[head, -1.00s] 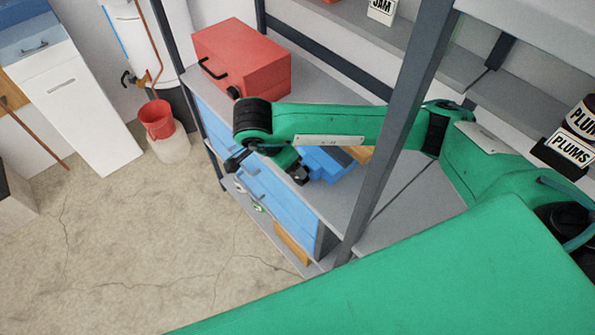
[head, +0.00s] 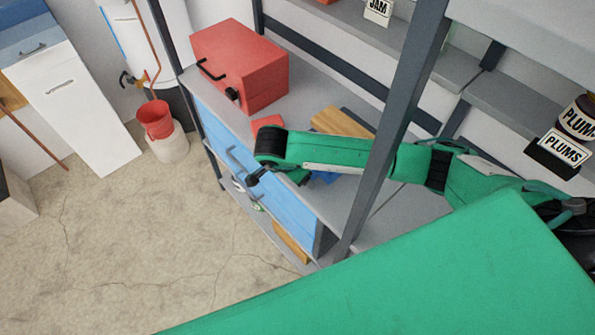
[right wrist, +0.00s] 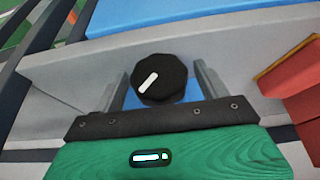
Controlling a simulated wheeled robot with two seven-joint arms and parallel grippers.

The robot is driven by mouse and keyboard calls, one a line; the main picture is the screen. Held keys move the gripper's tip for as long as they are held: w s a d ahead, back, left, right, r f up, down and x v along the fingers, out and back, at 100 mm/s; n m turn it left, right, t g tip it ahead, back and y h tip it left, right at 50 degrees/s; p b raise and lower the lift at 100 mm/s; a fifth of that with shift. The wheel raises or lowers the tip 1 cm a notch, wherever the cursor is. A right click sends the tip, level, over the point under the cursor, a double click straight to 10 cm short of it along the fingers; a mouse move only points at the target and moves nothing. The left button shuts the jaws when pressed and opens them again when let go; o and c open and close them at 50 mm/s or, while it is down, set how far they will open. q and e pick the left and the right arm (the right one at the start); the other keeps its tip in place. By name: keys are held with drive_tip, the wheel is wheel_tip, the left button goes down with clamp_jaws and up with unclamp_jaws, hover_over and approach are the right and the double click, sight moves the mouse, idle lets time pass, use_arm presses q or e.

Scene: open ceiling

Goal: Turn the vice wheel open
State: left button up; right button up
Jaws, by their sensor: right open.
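The vice wheel (right wrist: 158,80) is a black, faceted knob with a white mark slanting up to the right, seen in the right wrist view. My right gripper (right wrist: 162,78) is open, with one grey finger on each side of the wheel; contact cannot be told. Blue parts show behind the wheel between the fingers. In the head view, only a small piece of the blue vice (head: 324,178) shows below my right arm, which covers the rest and hides the wheel. My left gripper is out of view.
A wooden block (head: 342,121) lies behind my right arm. A dark shelf post (head: 395,115) crosses before the arm. Blue drawers (head: 258,183) sit below.

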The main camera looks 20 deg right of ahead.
drive_tip(key=shift+c, duration=0.4)
drive_tip(key=c, duration=0.9)
drive_tip(key=shift+g+b, duration=0.45)
drive_tip(key=shift+g, duration=0.15)
drive_tip(key=shift+h, duration=0.3)
drive_tip(key=o, duration=1)
drive_tip(key=shift+a+r, duration=0.15)
drive_tip(key=shift+r, duration=0.1)
drive_tip(key=b+v, duration=0.1)
drive_tip(key=v, duration=1.2)
drive_tip(key=shift+r, duration=0.15)
